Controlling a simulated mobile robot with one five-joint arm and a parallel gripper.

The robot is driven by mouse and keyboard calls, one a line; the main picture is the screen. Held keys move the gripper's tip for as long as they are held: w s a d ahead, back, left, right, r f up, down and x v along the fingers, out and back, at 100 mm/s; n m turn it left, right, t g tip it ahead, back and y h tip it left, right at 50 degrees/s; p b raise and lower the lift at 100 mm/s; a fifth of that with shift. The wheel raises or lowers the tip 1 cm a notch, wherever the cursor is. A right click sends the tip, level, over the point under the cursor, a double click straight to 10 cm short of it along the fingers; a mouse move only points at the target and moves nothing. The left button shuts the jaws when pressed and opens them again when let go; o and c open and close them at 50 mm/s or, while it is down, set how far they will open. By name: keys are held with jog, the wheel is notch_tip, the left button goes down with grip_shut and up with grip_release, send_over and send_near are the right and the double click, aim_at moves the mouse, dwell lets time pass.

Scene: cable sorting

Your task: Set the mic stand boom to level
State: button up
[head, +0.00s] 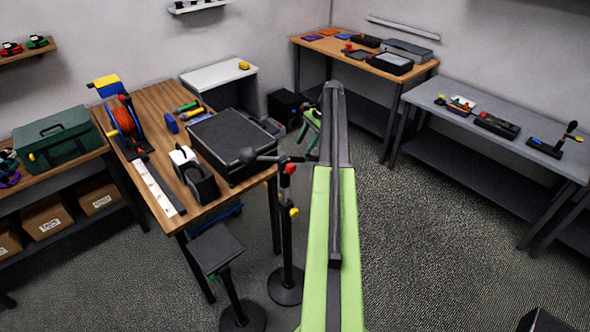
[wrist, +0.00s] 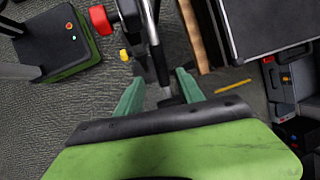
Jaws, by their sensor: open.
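The mic stand (head: 288,245) stands upright on a round black base on the floor, just right of the wooden workbench. It has a red knob (head: 290,168) near its top and a yellow knob (head: 294,212) lower down. Its dark boom (head: 272,157) crosses the top and looks near level in the head view, though its exact tilt is hard to judge. In the wrist view, my gripper (wrist: 159,77) is open, its green fingers on either side of a dark bar of the stand. The red knob (wrist: 101,20) and yellow knob (wrist: 124,55) show left of it. Contact cannot be told.
The wooden workbench (head: 155,105) holds a black case (head: 230,143), an orange cable reel (head: 124,120) and tools close to the stand. A small black-topped stand (head: 216,250) is left of it. A grey table (head: 460,120) is at right, with open floor before it.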

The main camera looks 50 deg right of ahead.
aim_at(296, 160)
jog(key=b+x, duration=0.6)
jog(key=x, duration=0.2)
jog(key=shift+a+f, duration=0.1)
jog(key=shift+f, duration=0.2)
jog(key=shift+w+a+f+b, duration=0.2)
jog(key=shift+f+b, duration=0.2)
jog(key=shift+b, duration=0.05)
jog(key=shift+r, duration=0.15)
grip_shut()
